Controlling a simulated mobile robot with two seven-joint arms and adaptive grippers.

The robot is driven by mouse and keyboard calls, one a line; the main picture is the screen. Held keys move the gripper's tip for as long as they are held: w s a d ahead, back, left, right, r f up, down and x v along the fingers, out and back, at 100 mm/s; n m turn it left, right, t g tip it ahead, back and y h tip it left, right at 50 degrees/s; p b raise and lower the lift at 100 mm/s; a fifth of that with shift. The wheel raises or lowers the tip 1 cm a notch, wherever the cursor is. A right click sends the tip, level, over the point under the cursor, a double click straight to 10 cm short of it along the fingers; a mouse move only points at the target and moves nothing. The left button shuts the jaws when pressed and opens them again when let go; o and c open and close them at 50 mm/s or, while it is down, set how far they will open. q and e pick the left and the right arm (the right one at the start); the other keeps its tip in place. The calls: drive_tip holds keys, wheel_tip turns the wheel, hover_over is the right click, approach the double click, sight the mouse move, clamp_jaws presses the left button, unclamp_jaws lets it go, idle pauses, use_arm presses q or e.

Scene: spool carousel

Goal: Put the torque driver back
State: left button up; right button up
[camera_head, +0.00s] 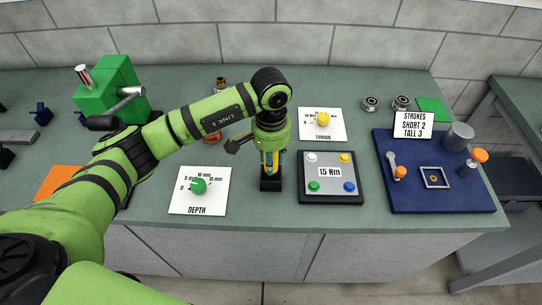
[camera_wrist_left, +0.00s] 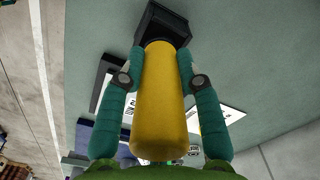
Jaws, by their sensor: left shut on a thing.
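The torque driver shows as a thick yellow handle in the left wrist view (camera_wrist_left: 160,95). My left gripper (camera_wrist_left: 160,68) is shut on it, with one teal finger along each side. The driver's far end meets a black square holder (camera_wrist_left: 158,22); how deep it sits there is hidden. In the head view my left gripper (camera_head: 270,165) points down above the black holder (camera_head: 271,184), and only a little yellow shows between the fingers. My right gripper is in neither view.
Right of the holder is a 15 Nm button panel (camera_head: 330,192). The DEPTH dial card (camera_head: 200,205) lies to the left, and the TORQUE dial card (camera_head: 335,132) behind. A blue tray (camera_head: 440,202) with parts is at the right, and a green fixture (camera_head: 108,85) at the back left.

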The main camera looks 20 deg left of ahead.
use_arm(q)
drive_tip(key=shift+f, duration=0.1)
drive_tip(key=o, duration=1.1)
drive_tip(key=shift+c, duration=0.2)
drive_tip(key=shift+r, duration=0.25)
wheel_tip(320, 180, up, 11)
drive_tip(key=b, duration=0.5)
drive_tip(key=shift+f, duration=0.1)
drive_tip(key=shift+r, duration=0.5)
